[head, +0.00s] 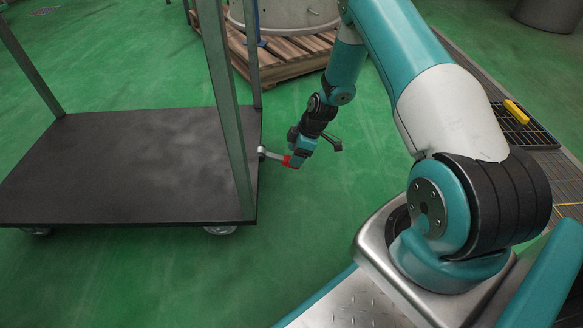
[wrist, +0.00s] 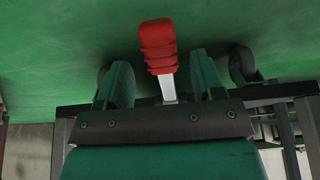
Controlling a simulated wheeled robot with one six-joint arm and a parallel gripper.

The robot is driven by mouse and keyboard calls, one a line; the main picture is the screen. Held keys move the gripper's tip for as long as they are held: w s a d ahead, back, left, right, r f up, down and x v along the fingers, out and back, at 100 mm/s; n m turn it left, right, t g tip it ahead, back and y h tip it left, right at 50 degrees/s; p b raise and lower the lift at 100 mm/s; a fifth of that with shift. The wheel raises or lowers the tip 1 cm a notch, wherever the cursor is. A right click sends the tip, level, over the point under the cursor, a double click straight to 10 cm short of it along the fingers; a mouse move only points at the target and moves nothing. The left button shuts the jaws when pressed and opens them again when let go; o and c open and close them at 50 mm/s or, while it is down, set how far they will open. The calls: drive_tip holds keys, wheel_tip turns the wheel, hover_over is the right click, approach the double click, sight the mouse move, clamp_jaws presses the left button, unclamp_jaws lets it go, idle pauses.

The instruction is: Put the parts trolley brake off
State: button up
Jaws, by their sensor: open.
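The parts trolley (head: 130,165) stands at the left of the head view, with a flat black deck, grey upright posts and small casters. Its brake lever (head: 273,155) is a short metal bar that sticks out from the deck's right side and ends in a red grip (head: 290,161). My gripper (head: 297,154) is at that red end. In the wrist view the red grip (wrist: 158,45) and its metal bar (wrist: 168,88) show between the two fingers of my open gripper (wrist: 162,80). A gap shows on each side. Depth between fingers and lever is hard to tell.
A wooden pallet (head: 283,62) with a large grey vessel (head: 285,14) stands behind the trolley. A floor grating (head: 527,127) with a yellow object (head: 516,111) on it lies at the right. Green floor is clear around my gripper. A caster (wrist: 241,65) shows beside the right finger.

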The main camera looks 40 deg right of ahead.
drive_tip(key=shift+b+x, duration=0.65)
drive_tip(key=shift+x, duration=0.85)
drive_tip(key=shift+c, duration=0.3)
